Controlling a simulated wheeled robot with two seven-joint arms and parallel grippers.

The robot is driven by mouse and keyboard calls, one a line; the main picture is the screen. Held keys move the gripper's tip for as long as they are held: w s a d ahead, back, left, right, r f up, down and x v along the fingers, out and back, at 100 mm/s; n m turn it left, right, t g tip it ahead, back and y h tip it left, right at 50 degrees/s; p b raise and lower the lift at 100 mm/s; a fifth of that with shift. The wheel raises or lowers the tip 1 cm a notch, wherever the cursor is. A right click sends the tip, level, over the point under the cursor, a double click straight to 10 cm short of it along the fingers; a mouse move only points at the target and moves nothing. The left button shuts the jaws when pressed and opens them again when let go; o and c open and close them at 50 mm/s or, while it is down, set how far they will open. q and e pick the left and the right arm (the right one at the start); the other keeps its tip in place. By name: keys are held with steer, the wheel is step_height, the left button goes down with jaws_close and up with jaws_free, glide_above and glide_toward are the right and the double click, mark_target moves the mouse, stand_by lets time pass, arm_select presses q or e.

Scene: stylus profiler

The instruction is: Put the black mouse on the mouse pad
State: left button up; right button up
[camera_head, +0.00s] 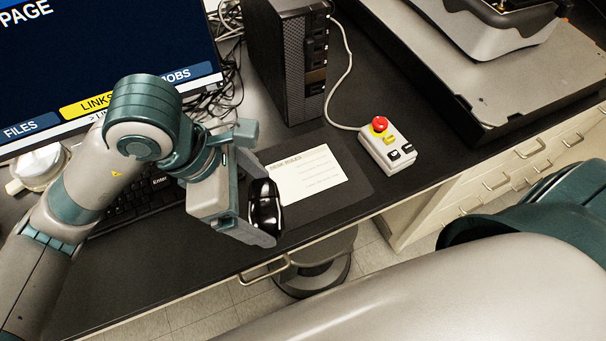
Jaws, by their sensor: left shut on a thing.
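The glossy black mouse (265,207) is in the jaws of my left gripper (256,215), which is shut on it. The mouse is at the left side of the dark mouse pad (354,181), seen over its left edge or just beside it. I cannot tell whether it touches the surface. The pad lies on the black desk and bears a white printed sheet (306,174). My left gripper and wrist hide the pad's left part. My right gripper is not in view; only my right arm shows at the lower right.
A black keyboard (141,200) lies under my left arm, before a monitor (90,60). A computer tower (287,65) stands behind the pad. A white control box with a red button (388,146) is right of the pad. The desk's front edge is close to my gripper.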

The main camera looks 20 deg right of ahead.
arm_select(q)
steer(key=w+a+f+m, duration=0.1)
steer(key=w+a+m, duration=0.1)
steer(key=a, duration=0.1)
steer(key=w+a+f+m+g+y, duration=0.1)
steer(key=w+a+m, duration=0.1)
steer(key=a, duration=0.2)
steer(key=w+a+f+m+g, duration=0.1)
steer(key=w+a+m, duration=0.2)
steer(key=a, duration=0.1)
steer(key=shift+f, duration=0.2)
steer(key=w+a+m+y, duration=0.1)
steer(key=w+a+m, duration=0.1)
steer(key=a+m, duration=0.2)
steer(key=w+a+m+g+y, duration=0.1)
steer(key=w+a+m+y, duration=0.1)
steer(key=a, duration=0.8)
steer(key=shift+w+a+r+m, duration=0.25)
steer(key=shift+w+a+m, duration=0.15)
steer(key=shift+m, duration=0.5)
steer(key=shift+s+d, duration=0.1)
